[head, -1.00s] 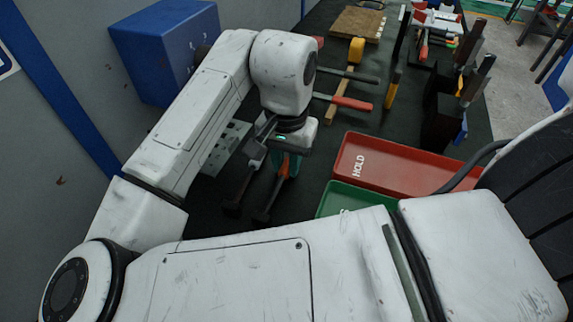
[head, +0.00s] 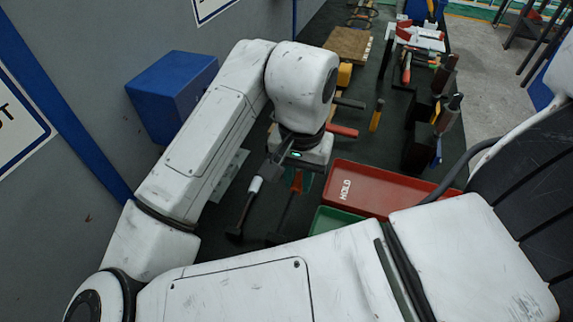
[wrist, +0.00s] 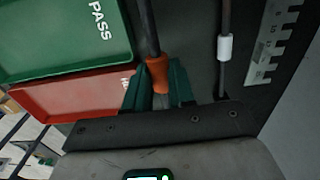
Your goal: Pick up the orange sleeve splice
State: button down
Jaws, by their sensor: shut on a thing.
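The orange sleeve splice (wrist: 157,72) is a short orange collar on a dark bar. In the wrist view it sits between the green fingers of my gripper (wrist: 158,90), which are shut on it. In the head view the orange splice (head: 297,182) shows just below my gripper (head: 301,172), its bar running down to the left. I cannot tell whether the bar is clear of the table. A similar bar with a white sleeve (wrist: 225,47) lies beside it, apart from the fingers; the white sleeve also shows in the head view (head: 255,184).
A red tray marked HOLD (head: 390,190) and a green tray (head: 332,220) lie right of my gripper. A steel ruler (wrist: 272,40) lies beyond the white-sleeved bar. A blue box (head: 172,96) is on the left. Tools crowd the table farther back.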

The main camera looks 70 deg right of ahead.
jog(key=s+a+r+p, duration=0.3)
jog(key=s+r+p, duration=0.1)
jog(key=s+p, duration=0.4)
jog(key=shift+a+r+p, duration=0.15)
jog(key=shift+a+p, duration=0.2)
jog(key=shift+p, duration=0.85)
jog(key=shift+s, duration=0.1)
